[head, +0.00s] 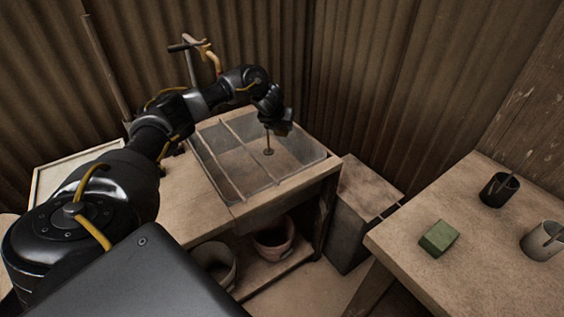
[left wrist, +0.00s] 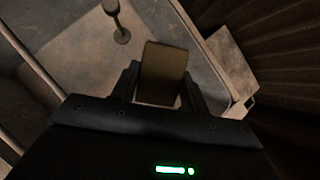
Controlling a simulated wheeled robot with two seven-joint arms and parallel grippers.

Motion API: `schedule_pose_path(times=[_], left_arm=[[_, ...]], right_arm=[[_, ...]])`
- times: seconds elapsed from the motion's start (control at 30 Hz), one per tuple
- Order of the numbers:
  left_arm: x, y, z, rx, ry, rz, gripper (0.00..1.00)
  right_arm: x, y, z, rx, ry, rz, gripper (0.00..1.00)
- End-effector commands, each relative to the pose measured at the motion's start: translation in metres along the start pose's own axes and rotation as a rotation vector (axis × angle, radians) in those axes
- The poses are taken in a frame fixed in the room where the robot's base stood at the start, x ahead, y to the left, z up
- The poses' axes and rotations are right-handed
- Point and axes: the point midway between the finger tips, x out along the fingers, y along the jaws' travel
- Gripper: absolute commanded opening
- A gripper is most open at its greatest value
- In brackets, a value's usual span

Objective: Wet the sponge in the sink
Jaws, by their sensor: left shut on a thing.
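My left gripper (head: 273,112) is over the right part of the grey sink (head: 285,178), in the head view. In the left wrist view (left wrist: 163,98) its fingers are shut on a tan-brown block, which looks like the sponge (left wrist: 163,72). The block sticks out past the fingertips, with the sink floor behind it. In the head view the block is hard to make out against the dark gripper. I cannot tell whether it is wet. My right gripper is not in view.
A thin upright rod with a round foot (head: 268,152) stands in the sink near the gripper. A tap with yellow parts (head: 210,55) rises behind. On the right table (head: 440,285) are a green block (head: 439,237), a dark cup (head: 497,190) and a pale cup (head: 541,242).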

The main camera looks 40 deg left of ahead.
Motion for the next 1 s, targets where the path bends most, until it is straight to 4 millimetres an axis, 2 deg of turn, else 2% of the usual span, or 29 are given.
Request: schedule_pose_path(times=[0.57, 1.0], left_arm=[[-0.001, 0.0, 0.001, 0.0, 0.0, 0.0, 0.27], [-0.033, -0.002, 0.022, 0.0, 0.0, 0.0, 0.27]], right_arm=[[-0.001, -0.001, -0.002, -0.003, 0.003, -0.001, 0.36], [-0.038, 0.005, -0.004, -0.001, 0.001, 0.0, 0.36]])
